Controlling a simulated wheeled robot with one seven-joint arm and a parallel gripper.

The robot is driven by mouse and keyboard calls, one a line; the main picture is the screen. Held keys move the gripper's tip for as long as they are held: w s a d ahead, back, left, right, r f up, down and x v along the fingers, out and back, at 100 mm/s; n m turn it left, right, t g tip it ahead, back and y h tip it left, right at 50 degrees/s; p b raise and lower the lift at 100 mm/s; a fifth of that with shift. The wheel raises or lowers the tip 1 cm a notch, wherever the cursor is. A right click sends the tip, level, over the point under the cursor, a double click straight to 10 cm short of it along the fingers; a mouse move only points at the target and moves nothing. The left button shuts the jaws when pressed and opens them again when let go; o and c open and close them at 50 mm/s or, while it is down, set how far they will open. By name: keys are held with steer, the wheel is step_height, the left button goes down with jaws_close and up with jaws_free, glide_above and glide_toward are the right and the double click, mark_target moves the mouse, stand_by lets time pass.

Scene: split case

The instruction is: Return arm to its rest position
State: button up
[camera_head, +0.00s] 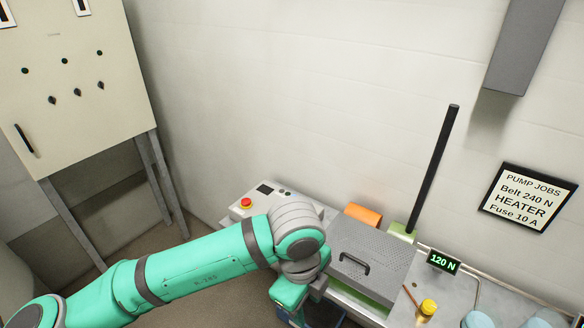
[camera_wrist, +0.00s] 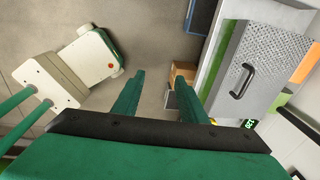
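My arm, teal with grey joints, reaches from the lower left to the middle of the head view. My gripper (camera_wrist: 158,85) shows two dark green fingers in the wrist view, set well apart with nothing held between them. It points down toward the floor, beside the workbench. In the head view my wrist bends down just left of the perforated grey cover (camera_head: 372,258), which has a black handle. That cover also shows at the right of the wrist view (camera_wrist: 275,65), apart from the fingers. The fingertips are hidden in the head view.
A control box with a red button (camera_head: 246,202) stands behind my wrist. A tall black lever (camera_head: 436,165), an orange block (camera_head: 363,213) and a "120 N" display (camera_head: 443,262) are near the cover. A cardboard box (camera_wrist: 184,70) is on the floor. A cabinet (camera_head: 75,75) stands left.

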steer(key=w+d+r+n+t+h, duration=0.1)
steer(key=w+d+r+t+h, duration=0.3)
steer(key=d, duration=0.6)
steer(key=d+r+n+g+h, duration=0.1)
steer(key=d+r+h, duration=0.3)
steer(key=d, duration=0.5)
steer(key=w+d+r+n+t+h, duration=0.4)
steer(key=r+n+t+h, duration=0.2)
steer(key=n+h, duration=0.15)
steer(key=s+a+f+n+t+y, duration=0.35)
steer(key=a+f+n+y, duration=0.35)
steer(key=f+n, duration=0.25)
steer(key=s+a+f+n+t+y, duration=0.3)
steer(key=a+f+n+t+y, duration=0.25)
steer(key=a+f+n, duration=0.4)
steer(key=s+a+f+m+g+y, duration=0.1)
steer(key=s+a+f, duration=0.2)
steer(key=s, duration=0.5)
steer(key=s+a+f+m+g+y, duration=0.1)
steer(key=s+a+f, duration=0.2)
steer(key=s, duration=0.5)
steer(key=s+a+f+m+g+y, duration=0.1)
steer(key=s+a+f+y, duration=0.1)
steer(key=s, duration=0.6)
step_height(320, 180, down, 3)
steer(key=shift+s+a+r, duration=0.1)
steer(key=shift+s+a, duration=0.3)
steer(key=shift+a, duration=0.4)
